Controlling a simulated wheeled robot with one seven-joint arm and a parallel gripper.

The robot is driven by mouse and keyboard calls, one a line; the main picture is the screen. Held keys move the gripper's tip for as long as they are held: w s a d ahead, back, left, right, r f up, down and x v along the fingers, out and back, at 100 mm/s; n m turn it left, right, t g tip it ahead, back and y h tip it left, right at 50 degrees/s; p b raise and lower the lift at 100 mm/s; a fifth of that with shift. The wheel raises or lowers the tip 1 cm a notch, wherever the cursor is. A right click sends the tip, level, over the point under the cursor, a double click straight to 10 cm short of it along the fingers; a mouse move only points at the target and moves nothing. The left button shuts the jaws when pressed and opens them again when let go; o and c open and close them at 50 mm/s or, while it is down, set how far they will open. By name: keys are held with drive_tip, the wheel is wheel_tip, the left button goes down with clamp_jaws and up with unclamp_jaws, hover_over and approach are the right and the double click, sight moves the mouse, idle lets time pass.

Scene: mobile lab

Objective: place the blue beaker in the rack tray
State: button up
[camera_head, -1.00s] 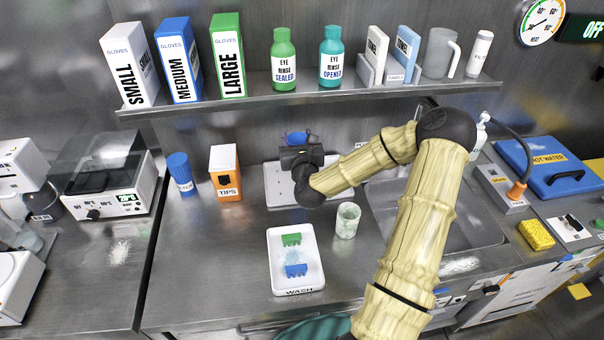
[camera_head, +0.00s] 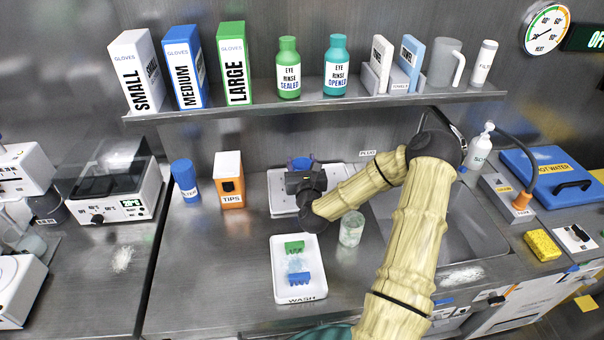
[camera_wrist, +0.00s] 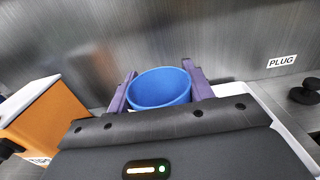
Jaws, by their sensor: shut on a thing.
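The blue beaker (camera_head: 300,162) is upright between the two purple fingers of my gripper (camera_wrist: 160,84). The wrist view looks at its open rim and inside wall (camera_wrist: 160,88). My gripper is shut on it, in front of the back wall. The white tray (camera_head: 281,201) at the back of the counter, which I take for the rack tray, lies below and around my gripper in the head view. My gripper and wrist hide its middle. I cannot tell whether the beaker's base touches it.
A white WASH tray (camera_head: 283,285) with green and blue pieces lies in front. A cloudy glass beaker (camera_head: 351,229) stands right of it, by the sink (camera_head: 465,225). An orange TIPS box (camera_head: 229,181) and a blue cup (camera_head: 185,179) stand left. A loaded shelf (camera_head: 320,105) hangs above.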

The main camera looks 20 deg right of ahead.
drive_tip(key=shift+f, duration=1.9)
drive_tip(key=shift+f, duration=0.15)
drive_tip(key=o, duration=1)
drive_tip(key=shift+c, duration=0.2)
